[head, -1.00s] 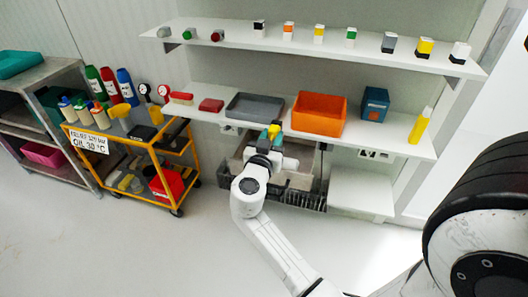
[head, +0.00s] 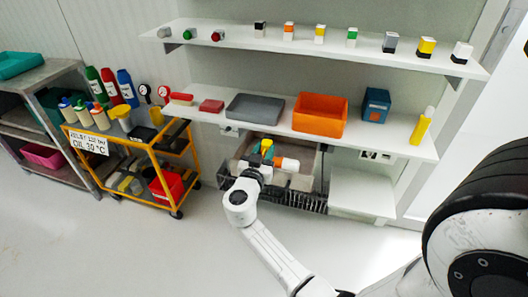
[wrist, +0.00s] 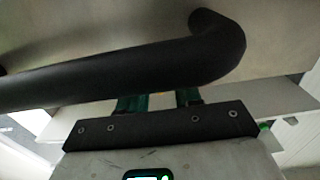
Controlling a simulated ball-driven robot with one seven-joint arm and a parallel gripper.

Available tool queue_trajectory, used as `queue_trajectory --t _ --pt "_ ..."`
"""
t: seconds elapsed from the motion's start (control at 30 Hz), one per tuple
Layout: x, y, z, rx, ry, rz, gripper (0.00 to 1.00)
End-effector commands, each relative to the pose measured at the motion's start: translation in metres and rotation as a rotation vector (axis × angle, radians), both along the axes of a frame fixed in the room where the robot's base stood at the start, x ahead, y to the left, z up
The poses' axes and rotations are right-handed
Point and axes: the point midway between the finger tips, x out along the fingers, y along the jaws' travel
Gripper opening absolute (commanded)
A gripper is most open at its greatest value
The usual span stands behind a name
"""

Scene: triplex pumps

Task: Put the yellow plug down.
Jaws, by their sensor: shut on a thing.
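The yellow plug (head: 266,146) shows as a small yellow patch at the end of my arm in the head view. My gripper (head: 266,155) is shut on it, in front of the open bay below the bench. Teal-green finger parts show beside the yellow.
The bench (head: 268,125) above holds a grey tray (head: 254,107), an orange bin (head: 320,114), a blue box (head: 375,104) and a yellow bottle (head: 421,126). A dark grille (head: 298,201) edges the bay's front. A yellow cart (head: 150,147) stands left. The front floor is clear.

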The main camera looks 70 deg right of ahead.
Motion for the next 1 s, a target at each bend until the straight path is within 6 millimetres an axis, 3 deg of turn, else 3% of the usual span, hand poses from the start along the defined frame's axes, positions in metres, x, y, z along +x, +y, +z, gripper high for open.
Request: queue_trajectory --t 0.8,0.83,1.0 --pt "0.0 0.0 -0.013 0.003 0.001 0.0 0.03" --pt "0.0 0.0 -0.014 0.005 0.002 0.0 0.34" --pt "-0.001 0.0 -0.015 0.007 0.004 0.0 0.51"
